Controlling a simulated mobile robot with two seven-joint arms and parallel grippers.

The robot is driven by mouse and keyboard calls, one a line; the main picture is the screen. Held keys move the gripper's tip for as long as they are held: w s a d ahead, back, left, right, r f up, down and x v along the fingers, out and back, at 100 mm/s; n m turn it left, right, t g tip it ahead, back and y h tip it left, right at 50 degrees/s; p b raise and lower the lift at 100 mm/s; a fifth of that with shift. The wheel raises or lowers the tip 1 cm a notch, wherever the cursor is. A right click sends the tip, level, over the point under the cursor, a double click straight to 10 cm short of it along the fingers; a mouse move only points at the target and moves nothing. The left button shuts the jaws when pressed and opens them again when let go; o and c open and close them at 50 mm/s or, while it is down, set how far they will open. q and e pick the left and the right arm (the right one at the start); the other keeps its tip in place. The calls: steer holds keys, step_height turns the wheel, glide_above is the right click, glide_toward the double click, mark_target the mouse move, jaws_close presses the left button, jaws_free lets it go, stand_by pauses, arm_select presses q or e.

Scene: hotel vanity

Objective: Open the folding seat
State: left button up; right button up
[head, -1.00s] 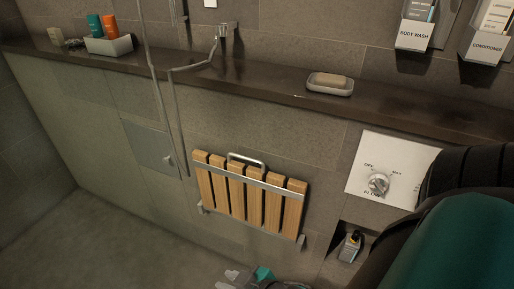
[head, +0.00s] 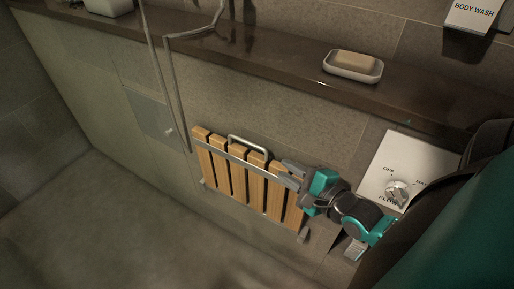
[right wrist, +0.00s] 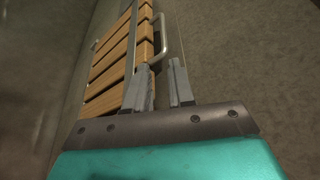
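The folding seat (head: 222,172) is folded up flat against the wall, with several upright wooden slats and a metal bar across them. A metal loop handle (head: 247,143) sits at its top edge. My right gripper (head: 287,173) is in front of the seat's upper right end, right of the handle. In the right wrist view the fingers (right wrist: 162,84) are apart with nothing visible between them. The slats (right wrist: 110,66) lie left of the fingers, and the handle (right wrist: 162,36) is ahead of the fingertips, apart from them. My left gripper is not in view.
A stone ledge (head: 230,45) runs above the seat, bearing a soap dish (head: 353,68). A flow control panel (head: 410,158) is on the wall to the right. A shower hose (head: 158,70) hangs left of the seat. The floor (head: 110,235) in front is clear.

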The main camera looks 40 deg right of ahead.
mark_target(254, 147)
steer(key=shift+m, duration=0.4)
steer(key=x, duration=0.4)
steer(key=b+x, duration=0.1)
steer(key=x, duration=0.7)
steer(key=shift+w+d+r+b, duration=0.15)
steer(key=shift+w+r+b, duration=0.05)
steer(key=shift+w+b, duration=0.2)
steer(key=shift+c, duration=0.2)
jaws_close()
